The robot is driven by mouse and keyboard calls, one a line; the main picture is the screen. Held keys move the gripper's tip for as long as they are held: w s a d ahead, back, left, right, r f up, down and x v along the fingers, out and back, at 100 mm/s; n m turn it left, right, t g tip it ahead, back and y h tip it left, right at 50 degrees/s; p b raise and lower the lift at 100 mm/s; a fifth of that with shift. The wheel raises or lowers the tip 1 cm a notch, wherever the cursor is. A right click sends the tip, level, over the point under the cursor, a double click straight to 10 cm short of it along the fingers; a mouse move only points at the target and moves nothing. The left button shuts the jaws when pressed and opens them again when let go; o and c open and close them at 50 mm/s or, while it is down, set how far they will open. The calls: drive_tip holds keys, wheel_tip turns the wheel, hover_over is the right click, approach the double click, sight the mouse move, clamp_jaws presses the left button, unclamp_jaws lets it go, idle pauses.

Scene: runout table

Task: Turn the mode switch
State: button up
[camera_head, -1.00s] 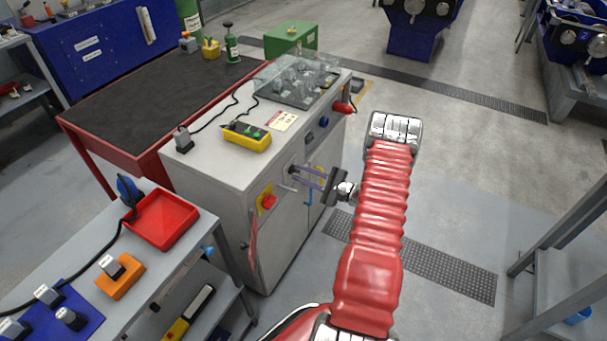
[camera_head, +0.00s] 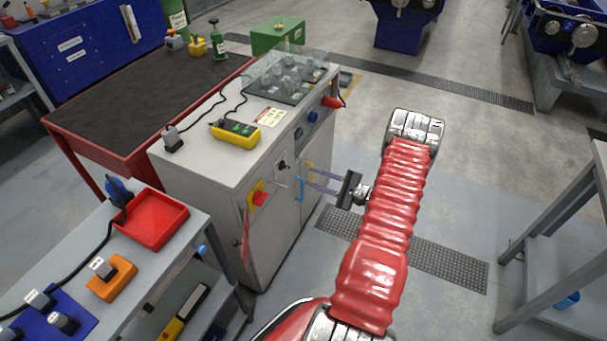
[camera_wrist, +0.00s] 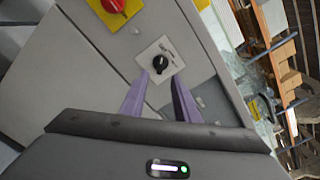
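The mode switch is a black knob (camera_wrist: 160,63) on a small pale square plate on the grey cabinet's front. It also shows in the head view (camera_head: 283,165). Its exact pointer angle is too small to tell. My gripper (camera_wrist: 160,78) is open, its two purple fingers apart with nothing between them. In the wrist view the knob appears just past the fingertips, roughly centred between them. In the head view my gripper (camera_head: 308,178) is to the right of the switch, with a gap between fingertips and panel.
A red emergency knob on a yellow plate (camera_head: 258,194) sits left of the switch. A yellow pendant box (camera_head: 235,133) lies on the cabinet top. Open floor lies to the right.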

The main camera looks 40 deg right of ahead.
drive_tip(key=v, duration=0.5)
idle(0.6)
